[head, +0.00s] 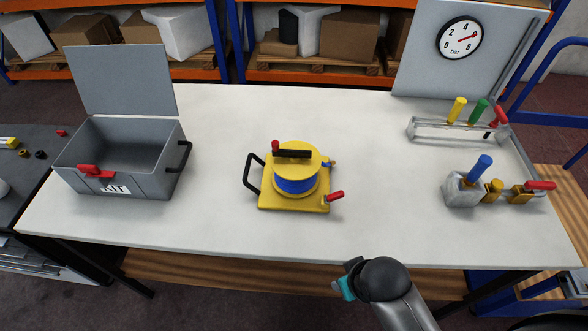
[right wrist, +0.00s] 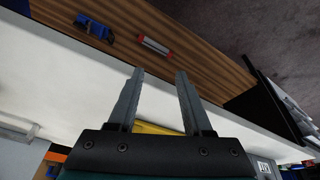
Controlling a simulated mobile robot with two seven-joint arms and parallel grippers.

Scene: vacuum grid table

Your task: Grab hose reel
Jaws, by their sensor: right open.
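The hose reel (head: 295,180) sits near the middle of the white table. It has a yellow base plate, a yellow drum with blue hose, a dark crank on top, a black handle on its left and a small red lever at its right front. A yellow patch, likely the reel, shows behind my gripper's body in the right wrist view (right wrist: 158,128). My right arm's dark end (head: 372,276) is at the table's front edge, short of the reel. My right gripper (right wrist: 159,72) is open, with nothing between its fingers. My left gripper is not in view.
An open grey toolbox (head: 150,190) with raised lid stands at the table's left. A rack of coloured-handled tools (head: 440,128) and a grey valve block (head: 462,190) are at the right. A gauge panel (head: 425,65) stands behind. Table around the reel is clear.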

